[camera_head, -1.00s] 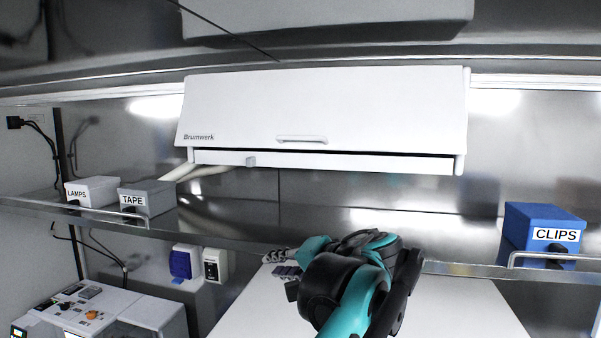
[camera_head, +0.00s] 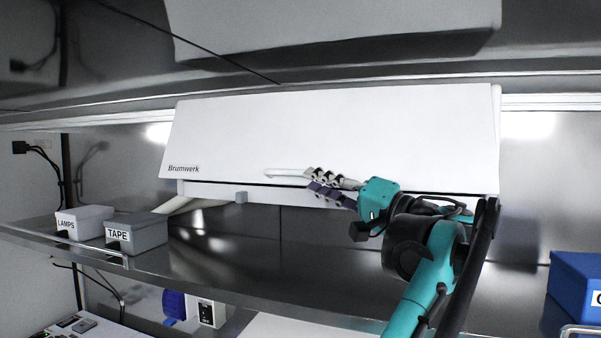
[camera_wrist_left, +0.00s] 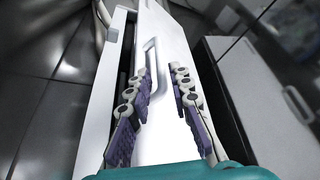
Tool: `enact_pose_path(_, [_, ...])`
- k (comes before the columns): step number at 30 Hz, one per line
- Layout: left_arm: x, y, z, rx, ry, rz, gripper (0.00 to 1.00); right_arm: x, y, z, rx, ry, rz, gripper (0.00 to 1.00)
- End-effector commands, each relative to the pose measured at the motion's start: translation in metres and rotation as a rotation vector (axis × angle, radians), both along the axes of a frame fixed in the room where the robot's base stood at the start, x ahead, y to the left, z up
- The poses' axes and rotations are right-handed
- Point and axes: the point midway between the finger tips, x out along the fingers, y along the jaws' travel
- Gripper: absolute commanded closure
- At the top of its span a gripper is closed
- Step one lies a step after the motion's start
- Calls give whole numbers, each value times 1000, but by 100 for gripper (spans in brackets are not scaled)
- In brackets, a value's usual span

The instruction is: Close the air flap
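The air flap (camera_head: 330,125) is the white front panel of the Brumwerk unit, with a bar handle (camera_head: 285,173) near its lower edge. A narrow dark slit shows between the flap's lower edge and the white lower strip (camera_head: 215,191) of the housing. My left gripper (camera_head: 312,182) is at the right end of the handle, in front of the flap's lower edge. In the left wrist view its fingers (camera_wrist_left: 162,78) are spread, with white panel and the handle (camera_wrist_left: 151,62) showing between and beyond them. I cannot tell whether they touch. My right gripper is out of view.
A metal shelf (camera_head: 190,262) runs below the unit, carrying the LAMPS box (camera_head: 84,222) and TAPE box (camera_head: 136,233) at left. A blue box (camera_head: 578,285) stands at right.

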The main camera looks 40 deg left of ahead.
Motion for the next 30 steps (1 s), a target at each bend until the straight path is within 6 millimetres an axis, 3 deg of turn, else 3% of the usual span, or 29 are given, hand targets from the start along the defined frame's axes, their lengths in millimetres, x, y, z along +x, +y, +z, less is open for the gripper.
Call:
enact_pose_path(15, [2, 69, 16, 0, 1, 2, 80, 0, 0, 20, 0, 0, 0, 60])
enact_pose_path(25, [3, 74, 15, -1, 0, -1, 80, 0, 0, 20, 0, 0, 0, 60])
enact_pose_path(26, [3, 74, 15, -1, 0, -1, 82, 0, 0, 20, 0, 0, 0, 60])
enact_pose_path(28, [3, 74, 15, -1, 0, -1, 100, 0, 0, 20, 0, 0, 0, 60])
enact_pose_path(30, [3, 74, 15, -1, 0, -1, 100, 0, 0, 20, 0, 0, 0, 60])
